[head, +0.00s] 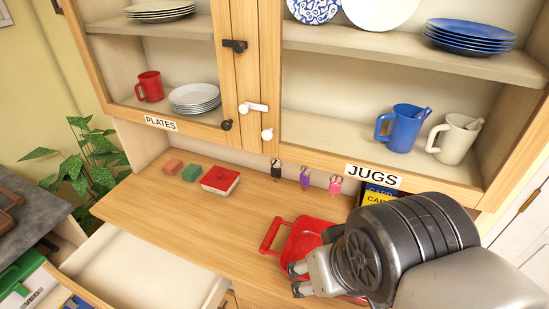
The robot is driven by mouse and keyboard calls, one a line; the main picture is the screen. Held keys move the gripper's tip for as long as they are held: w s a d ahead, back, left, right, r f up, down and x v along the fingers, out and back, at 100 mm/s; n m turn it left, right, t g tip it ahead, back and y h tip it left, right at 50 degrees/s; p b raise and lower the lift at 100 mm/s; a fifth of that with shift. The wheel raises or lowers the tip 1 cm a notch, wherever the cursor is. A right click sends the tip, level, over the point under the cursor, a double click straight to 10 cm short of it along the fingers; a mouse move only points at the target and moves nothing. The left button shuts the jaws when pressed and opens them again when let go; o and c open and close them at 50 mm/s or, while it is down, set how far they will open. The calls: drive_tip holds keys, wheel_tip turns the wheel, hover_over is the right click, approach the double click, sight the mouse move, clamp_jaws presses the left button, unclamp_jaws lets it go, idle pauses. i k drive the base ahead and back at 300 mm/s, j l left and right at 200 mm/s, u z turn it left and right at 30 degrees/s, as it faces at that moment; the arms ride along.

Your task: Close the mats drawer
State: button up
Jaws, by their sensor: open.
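An open drawer (135,262) sticks out from the wooden dresser at the lower left. Its pale inside looks empty where I see it, and its lower part is cut off by the frame. No label shows on it, so I cannot tell if it is the mats drawer. My gripper (291,280) is at the lower middle right, open, to the right of the drawer. It is in front of a red object with a handle (302,238) on the counter and partly hides it. I cannot tell whether they touch.
The wooden counter (230,225) holds a red-lidded box (220,180), a green sponge (191,173) and a pinkish sponge (172,167). Glass-door cupboards labelled PLATES (160,123) and JUGS (373,177) stand above. A plant (90,160) and a green-and-white box (25,278) are at left.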

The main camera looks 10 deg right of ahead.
sight(114, 269)
drive_tip(key=u, duration=1.7)
drive_tip(key=k+j+u, duration=0.1)
drive_tip(key=k, duration=0.15)
